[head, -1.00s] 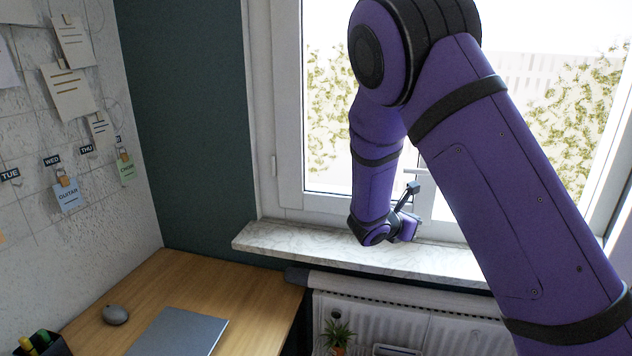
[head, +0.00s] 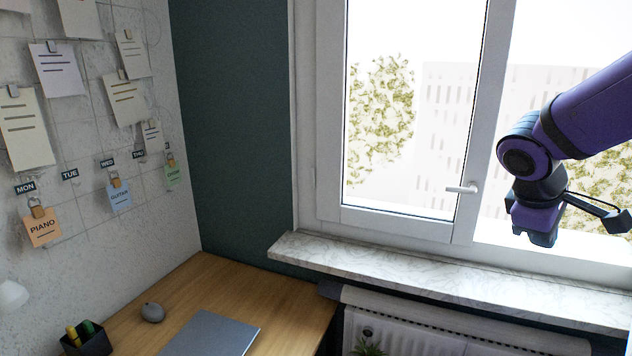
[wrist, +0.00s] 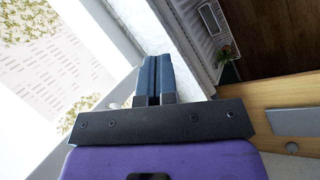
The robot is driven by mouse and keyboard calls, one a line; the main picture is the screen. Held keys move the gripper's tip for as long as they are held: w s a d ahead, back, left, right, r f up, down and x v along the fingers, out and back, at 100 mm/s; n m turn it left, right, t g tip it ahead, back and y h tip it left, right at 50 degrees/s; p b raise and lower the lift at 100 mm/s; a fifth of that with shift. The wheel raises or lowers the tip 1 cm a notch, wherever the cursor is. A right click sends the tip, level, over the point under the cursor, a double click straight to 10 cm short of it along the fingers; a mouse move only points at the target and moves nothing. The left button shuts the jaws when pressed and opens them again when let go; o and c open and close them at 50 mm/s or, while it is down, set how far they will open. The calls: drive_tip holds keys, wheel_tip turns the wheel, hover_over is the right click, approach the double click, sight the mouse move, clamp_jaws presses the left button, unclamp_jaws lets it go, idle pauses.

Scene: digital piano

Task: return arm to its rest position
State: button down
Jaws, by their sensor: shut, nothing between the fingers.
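My purple arm enters the head view from the right edge, in front of the window. In the wrist view, my gripper (wrist: 153,80) has its two dark blue fingers side by side, shut with nothing between them. The wrist view looks past the fingers at the marble window sill (wrist: 183,40). In the head view my wrist hangs in front of the right window pane, above the sill (head: 420,275). The fingertips are hard to make out there.
A window handle (head: 463,188) juts out left of my arm. A radiator (head: 425,338) and a plant (head: 368,347) are below the sill.

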drive_tip(key=s+a+r+m+t+y, duration=0.1)
drive_tip(key=s+a+r+m+y, duration=0.1)
drive_tip(key=s, duration=0.5)
drive_tip(key=s+a+r+m+t+y, duration=0.2)
drive_tip(key=s+a+r+m+y, duration=0.1)
drive_tip(key=s, duration=0.5)
drive_tip(key=shift+a+r+m, duration=0.65)
drive_tip(key=shift+a+m, duration=0.4)
drive_tip(key=shift+m, duration=0.15)
